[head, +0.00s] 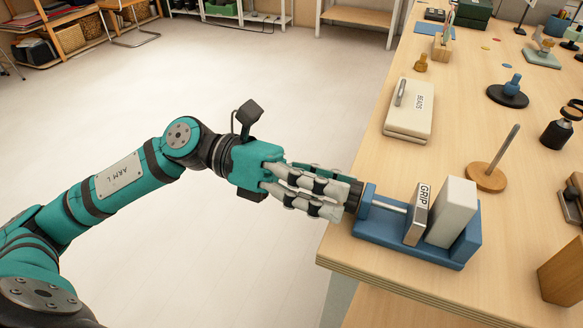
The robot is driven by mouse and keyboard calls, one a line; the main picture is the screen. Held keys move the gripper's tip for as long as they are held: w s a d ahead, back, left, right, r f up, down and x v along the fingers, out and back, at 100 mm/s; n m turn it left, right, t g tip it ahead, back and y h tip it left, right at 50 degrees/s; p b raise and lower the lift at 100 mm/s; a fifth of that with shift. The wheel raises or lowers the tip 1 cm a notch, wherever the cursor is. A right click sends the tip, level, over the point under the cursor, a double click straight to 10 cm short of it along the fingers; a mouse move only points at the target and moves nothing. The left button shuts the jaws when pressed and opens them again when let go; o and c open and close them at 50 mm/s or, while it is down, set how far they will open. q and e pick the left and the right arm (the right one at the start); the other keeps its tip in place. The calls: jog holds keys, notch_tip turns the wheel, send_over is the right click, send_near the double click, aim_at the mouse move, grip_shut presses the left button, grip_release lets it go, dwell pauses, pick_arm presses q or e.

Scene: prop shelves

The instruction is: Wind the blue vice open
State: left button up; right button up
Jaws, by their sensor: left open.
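The blue vice (385,230) sits at the table's near left corner. Its upright sliding jaw (417,212), labelled GRIP, stands close to or against a pale block (452,210); I cannot tell if they touch. The block stands between that jaw and the vice's blue right end. A metal rod runs from the jaw to the left end, where a dark knob (355,195) sticks out over the table edge. My left gripper (346,195) is open, its fingertips on either side of the knob. I cannot tell whether they touch it. My right gripper is not in view.
Behind the vice are a wooden disc with a slanted rod (487,176) and a cream box labelled BEADS (409,108). A wooden block (562,275) stands at the right. Several small props fill the far table. The floor left of the table is clear.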

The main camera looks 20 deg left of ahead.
pick_arm(q)
jog(key=a, duration=1.2)
